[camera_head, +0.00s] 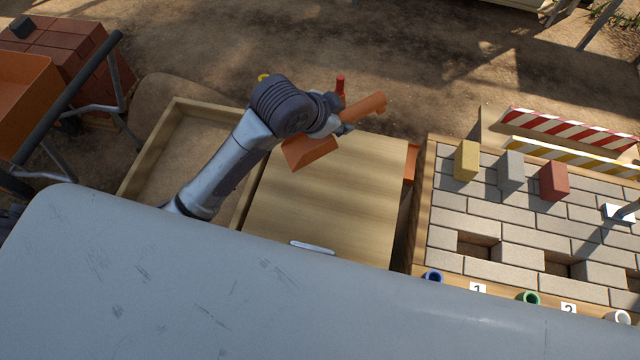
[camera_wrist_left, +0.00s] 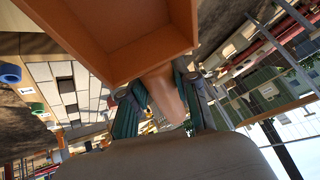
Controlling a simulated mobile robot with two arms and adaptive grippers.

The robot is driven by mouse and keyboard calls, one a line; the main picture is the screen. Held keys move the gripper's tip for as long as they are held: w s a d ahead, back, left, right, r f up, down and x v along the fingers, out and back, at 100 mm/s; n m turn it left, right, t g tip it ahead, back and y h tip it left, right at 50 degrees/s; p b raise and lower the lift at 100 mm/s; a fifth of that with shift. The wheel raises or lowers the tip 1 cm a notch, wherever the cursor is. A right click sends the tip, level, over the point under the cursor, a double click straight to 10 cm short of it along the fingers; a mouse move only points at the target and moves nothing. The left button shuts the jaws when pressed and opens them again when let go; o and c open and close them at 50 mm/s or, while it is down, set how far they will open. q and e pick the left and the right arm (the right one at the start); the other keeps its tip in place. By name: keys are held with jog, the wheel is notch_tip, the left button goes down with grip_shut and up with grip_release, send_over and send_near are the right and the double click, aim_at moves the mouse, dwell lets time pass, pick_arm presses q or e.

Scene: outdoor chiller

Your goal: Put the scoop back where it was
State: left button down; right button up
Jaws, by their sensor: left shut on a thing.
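The scoop (camera_head: 308,152) is orange, with a box-like pan and a thick handle (camera_head: 367,107). My left gripper (camera_head: 340,124) is shut on the scoop's handle, above the far part of a wooden board (camera_head: 330,200). In the left wrist view, the scoop's pan (camera_wrist_left: 125,45) fills the upper middle and its handle (camera_wrist_left: 165,95) lies between my left fingers. My right gripper does not show in the head view. The scoop's former place cannot be told from these frames.
A wooden-framed sand tray (camera_head: 180,150) lies left of the board. On the right, a paving frame (camera_head: 428,200) holds grey bricks, with yellow (camera_head: 467,160), grey and red (camera_head: 553,181) blocks on top. A red upright object (camera_head: 340,84) stands behind my gripper. A wheelbarrow (camera_head: 25,95) is far left.

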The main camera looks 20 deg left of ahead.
pick_arm(q)
jog(key=w+d+f+m+g+b, duration=0.1)
jog(key=d+f+m+g+b, duration=0.35)
jog(key=d+f+m, duration=0.6)
jog(key=s+a+f, duration=0.1)
jog(key=a+f, duration=0.2)
jog(key=s+a+f+n+p, duration=0.1)
jog(key=a+f, duration=0.2)
jog(key=f, duration=0.1)
jog(key=s+a+f+n, duration=0.1)
jog(key=a+f, duration=0.3)
jog(key=shift+h, duration=0.3)
jog(key=shift+a+f, duration=0.2)
jog(key=shift+f, duration=1.95)
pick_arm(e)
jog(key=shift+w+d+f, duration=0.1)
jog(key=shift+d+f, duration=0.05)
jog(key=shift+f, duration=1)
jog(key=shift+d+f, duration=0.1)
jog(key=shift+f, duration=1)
pick_arm(q)
jog(key=c, duration=0.9)
grip_release()
jog(key=shift+f, duration=0.1)
jog(key=shift+o, duration=0.2)
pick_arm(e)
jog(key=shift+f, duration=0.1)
